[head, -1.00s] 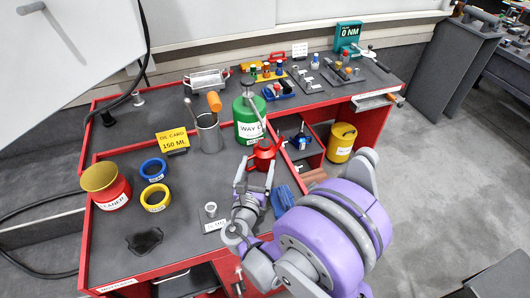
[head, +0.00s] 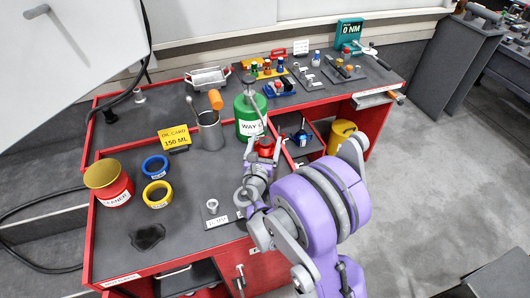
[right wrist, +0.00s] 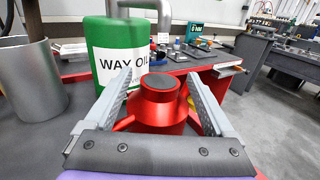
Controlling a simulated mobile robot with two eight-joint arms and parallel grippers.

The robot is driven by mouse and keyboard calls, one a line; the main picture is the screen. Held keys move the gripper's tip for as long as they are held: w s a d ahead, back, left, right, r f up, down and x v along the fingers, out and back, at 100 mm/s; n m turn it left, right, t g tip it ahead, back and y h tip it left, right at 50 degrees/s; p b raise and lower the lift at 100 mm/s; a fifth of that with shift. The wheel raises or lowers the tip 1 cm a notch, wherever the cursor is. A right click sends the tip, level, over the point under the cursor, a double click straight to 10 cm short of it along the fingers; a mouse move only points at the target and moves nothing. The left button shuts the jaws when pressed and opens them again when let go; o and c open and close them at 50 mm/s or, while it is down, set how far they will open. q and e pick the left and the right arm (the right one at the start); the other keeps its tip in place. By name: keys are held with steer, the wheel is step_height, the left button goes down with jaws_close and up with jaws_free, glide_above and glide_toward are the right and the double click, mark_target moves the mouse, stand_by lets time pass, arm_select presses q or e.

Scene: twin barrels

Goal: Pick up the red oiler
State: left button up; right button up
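The red oiler (head: 265,147) stands on the grey bench top in front of the green way oil can (head: 250,118). A thin grey spout rises from it across the can. My right gripper (head: 259,156) is at the oiler and hides much of its body in the head view. In the right wrist view the oiler (right wrist: 160,105) lies between the two spread fingers (right wrist: 160,88), one on each side, with small gaps near its dark-topped neck. The right gripper is open. My left gripper is not in view.
The green can (right wrist: 115,55) stands close behind the oiler, left of it in the wrist view. A metal cup with tools (head: 210,133) is left of the can. A red container with a brass funnel (head: 108,185) and blue and yellow rings stand farther left.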

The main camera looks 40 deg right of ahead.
jaws_close()
stand_by(0.6)
